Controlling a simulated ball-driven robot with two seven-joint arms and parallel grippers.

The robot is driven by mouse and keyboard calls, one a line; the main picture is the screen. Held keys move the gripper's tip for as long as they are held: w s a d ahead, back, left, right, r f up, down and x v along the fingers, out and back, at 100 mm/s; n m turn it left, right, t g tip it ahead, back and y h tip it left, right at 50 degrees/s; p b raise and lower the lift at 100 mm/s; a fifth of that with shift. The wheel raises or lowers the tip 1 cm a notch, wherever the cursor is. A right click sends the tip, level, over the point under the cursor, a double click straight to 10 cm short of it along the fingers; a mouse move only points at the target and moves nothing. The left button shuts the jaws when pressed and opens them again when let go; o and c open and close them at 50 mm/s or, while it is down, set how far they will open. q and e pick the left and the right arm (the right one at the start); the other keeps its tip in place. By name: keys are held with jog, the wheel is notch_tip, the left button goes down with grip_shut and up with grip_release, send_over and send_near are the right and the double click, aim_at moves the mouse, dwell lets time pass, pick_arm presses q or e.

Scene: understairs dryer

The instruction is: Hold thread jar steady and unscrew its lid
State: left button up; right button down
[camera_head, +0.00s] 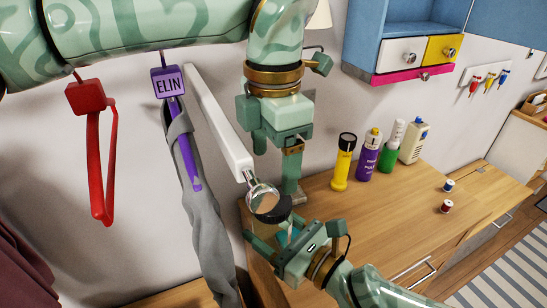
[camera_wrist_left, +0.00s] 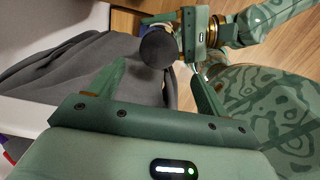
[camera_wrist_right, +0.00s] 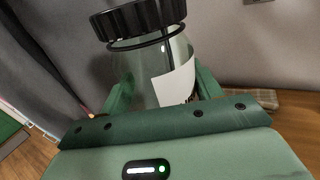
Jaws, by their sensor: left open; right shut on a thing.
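The thread jar (camera_wrist_right: 150,75) is clear glass with a white label, seen in the right wrist view. Its black ribbed lid (camera_wrist_right: 139,20) sits on top. My right gripper (camera_wrist_right: 158,90) is shut on the jar body, one finger on each side. In the head view the dark lid (camera_head: 273,209) faces up, and the jar body is mostly hidden by my right gripper. My left gripper (camera_head: 276,168) is open and empty, pointing down above the lid. The left wrist view shows the round lid (camera_wrist_left: 158,48) ahead, roughly between the fingertips and apart from them.
A white rail (camera_head: 220,118) with a chrome end (camera_head: 262,195) passes close to the lid. A grey cloth (camera_head: 205,215) hangs at left. The wooden worktop (camera_head: 400,220) holds a yellow can (camera_head: 343,163), other bottles and two spools (camera_head: 446,205). Its front middle is clear.

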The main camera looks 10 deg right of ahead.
pick_arm(q)
jog(key=shift+a, duration=0.1)
jog(key=shift+f, duration=0.25)
notch_tip(320, 180, down, 8)
jog(key=shift+r, duration=0.25)
jog(key=shift+w, duration=0.1)
jog(key=c, duration=1)
jog(key=o, duration=1.1)
jog(key=shift+c, duration=0.2)
jog(key=shift+r, duration=0.1)
jog(key=shift+r, duration=2.2)
